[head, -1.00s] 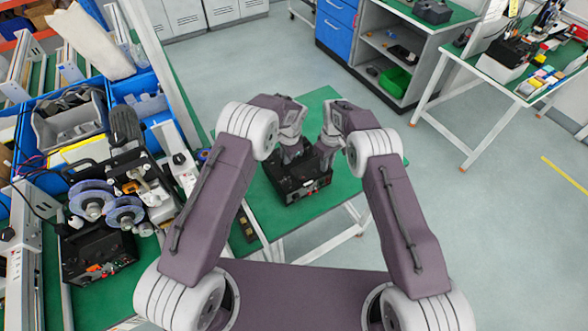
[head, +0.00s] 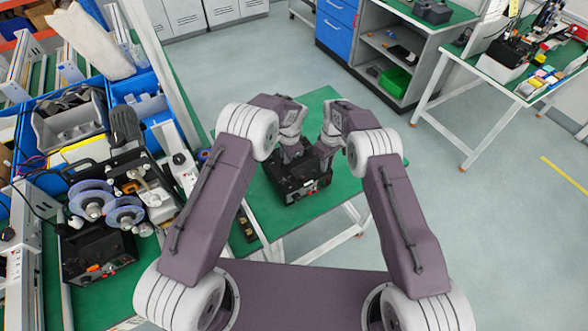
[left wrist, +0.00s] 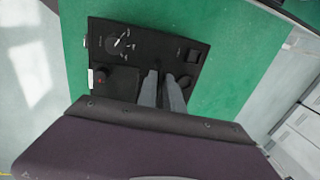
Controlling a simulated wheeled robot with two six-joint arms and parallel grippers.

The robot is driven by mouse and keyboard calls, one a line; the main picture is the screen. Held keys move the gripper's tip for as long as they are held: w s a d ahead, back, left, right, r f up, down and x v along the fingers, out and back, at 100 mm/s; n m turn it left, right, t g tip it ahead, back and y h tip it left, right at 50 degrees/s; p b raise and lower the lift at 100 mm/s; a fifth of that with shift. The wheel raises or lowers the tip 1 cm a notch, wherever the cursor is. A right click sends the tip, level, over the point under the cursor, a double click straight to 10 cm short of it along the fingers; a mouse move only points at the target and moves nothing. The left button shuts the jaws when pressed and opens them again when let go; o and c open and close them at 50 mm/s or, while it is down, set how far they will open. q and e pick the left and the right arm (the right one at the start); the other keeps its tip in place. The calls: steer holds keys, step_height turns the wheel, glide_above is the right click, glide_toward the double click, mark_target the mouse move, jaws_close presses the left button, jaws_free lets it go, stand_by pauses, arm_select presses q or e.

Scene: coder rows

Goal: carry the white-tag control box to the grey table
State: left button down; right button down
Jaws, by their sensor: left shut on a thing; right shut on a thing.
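The black control box (head: 290,190) is at the middle of the head view, over a small green-topped table (head: 318,212). In the left wrist view the box (left wrist: 138,50) shows its dial, knobs and a small white tag (left wrist: 90,78) on its edge. I cannot tell whether the box touches the tabletop. No clearly grey tabletop shows.
A similar black box (head: 97,253) stands on the crowded left bench, beside spools (head: 92,199) and blue bins (head: 140,100). A cabinet with blue drawers (head: 335,25) and a loaded bench (head: 500,72) stand behind and right. Floor to the right is clear.

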stand_by(0.4)
